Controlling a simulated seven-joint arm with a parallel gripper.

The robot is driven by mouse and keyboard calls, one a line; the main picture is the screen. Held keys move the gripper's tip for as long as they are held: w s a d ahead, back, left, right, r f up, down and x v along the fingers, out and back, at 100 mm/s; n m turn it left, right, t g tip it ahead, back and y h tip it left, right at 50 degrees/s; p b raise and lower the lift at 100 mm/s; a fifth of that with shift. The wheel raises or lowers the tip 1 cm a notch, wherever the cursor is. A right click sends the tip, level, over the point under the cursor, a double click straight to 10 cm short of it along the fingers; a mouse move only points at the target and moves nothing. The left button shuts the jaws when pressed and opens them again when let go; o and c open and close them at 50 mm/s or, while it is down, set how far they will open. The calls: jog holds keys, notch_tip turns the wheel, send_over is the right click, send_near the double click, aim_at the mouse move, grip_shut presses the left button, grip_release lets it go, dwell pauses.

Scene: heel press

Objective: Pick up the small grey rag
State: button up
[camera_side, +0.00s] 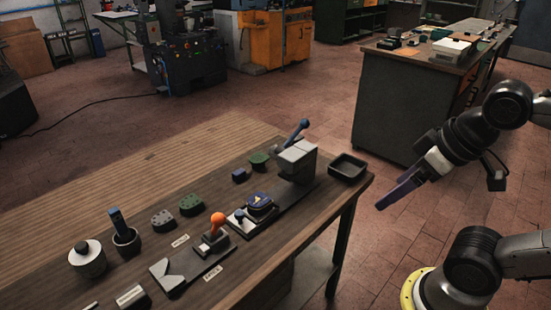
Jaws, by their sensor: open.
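I cannot make out a small grey rag for certain in the side view. My gripper (400,190) hangs at the right, off the right end of the wooden workbench (130,190). Its dark purple fingers point down and to the left, and it is open. I see nothing between the fingers. It is apart from everything on the bench. A small pale grey piece (131,296) lies at the bench's near left, but it looks like a block rather than cloth.
A press with a blue-ended lever (299,130) stands near the right end, beside a black tray (347,167). An orange-knobbed fixture (217,222), a dark cup (126,240) and a lidded canister (87,259) stand on the bench. The bench's left rear is clear.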

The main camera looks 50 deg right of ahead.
dwell(0.4)
jog(key=shift+c, duration=0.6)
